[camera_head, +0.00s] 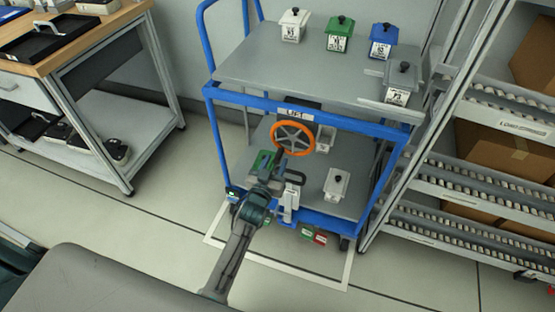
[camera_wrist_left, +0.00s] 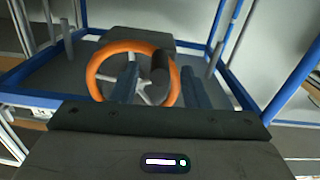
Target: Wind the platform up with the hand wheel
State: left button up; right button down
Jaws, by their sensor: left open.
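The orange hand wheel (camera_head: 293,138) with grey spokes is mounted on the front of a blue-framed lift cart, under a LIFT label. It also shows in the left wrist view (camera_wrist_left: 93,72). The wheel's dark handle (camera_wrist_left: 160,66) sticks out toward the wrist camera. My left gripper (camera_head: 283,166) is open in front of the lower part of the wheel. In the left wrist view its two fingers stand on either side of the handle; I cannot tell whether they touch it. The grey platform (camera_head: 265,68) is the cart's upper deck. My right gripper is not in view.
White, green (camera_head: 339,34), blue (camera_head: 383,41) and grey lidded containers stand on the platform. A white container (camera_head: 336,184) and others stand on the lower deck. A roller rack (camera_head: 480,185) with cardboard boxes is at the right, a workbench (camera_head: 110,28) at the left.

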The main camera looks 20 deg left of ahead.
pick_arm(q)
jog(key=shift+w, duration=1.35)
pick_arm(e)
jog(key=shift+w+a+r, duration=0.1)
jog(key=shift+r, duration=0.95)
pick_arm(q)
grip_shut()
jog(key=shift+a, duration=0.1)
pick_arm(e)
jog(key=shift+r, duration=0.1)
